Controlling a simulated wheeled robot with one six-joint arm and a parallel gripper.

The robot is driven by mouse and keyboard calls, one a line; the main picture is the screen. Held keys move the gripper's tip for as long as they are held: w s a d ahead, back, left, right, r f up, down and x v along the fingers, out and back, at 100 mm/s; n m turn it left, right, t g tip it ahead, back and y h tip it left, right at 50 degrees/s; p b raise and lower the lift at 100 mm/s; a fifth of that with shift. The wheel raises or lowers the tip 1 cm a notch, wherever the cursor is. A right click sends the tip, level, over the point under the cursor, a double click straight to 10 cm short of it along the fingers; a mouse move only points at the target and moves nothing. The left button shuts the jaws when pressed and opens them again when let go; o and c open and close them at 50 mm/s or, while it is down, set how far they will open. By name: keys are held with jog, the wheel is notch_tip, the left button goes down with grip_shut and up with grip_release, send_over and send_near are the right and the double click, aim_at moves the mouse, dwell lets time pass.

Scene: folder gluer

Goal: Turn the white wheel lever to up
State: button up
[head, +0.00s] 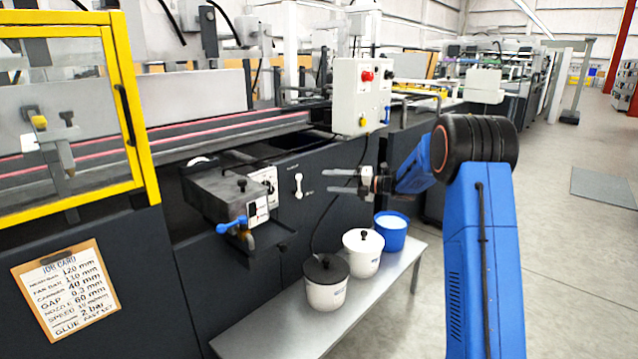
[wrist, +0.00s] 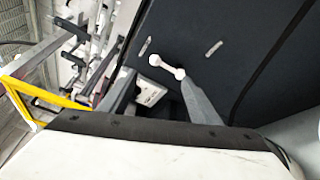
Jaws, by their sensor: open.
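The white lever (head: 298,186) is on the dark machine panel. It stands nearly vertical in the head view, with a round knob at each end. Small pale labels sit above it and to its lower right, too small to read. In the wrist view the lever (wrist: 166,66) slants just beyond the fingertips, its lower end near the right finger. My gripper (head: 327,181) is open and empty, right of the lever in the head view, with its fingers pointing left. Its two fingers (wrist: 157,80) also show in the wrist view. I see no clear contact with the lever.
A grey glue unit (head: 215,190) with a blue handle (head: 232,225) juts out left of the lever. Below, a metal bench (head: 285,327) holds a black-lidded pot (head: 325,293), a white pot (head: 363,263) and a blue one (head: 391,241). A control box (head: 350,95) hangs above.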

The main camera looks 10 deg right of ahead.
jog(key=shift+v, duration=2.7)
jog(key=shift+r, duration=0.1)
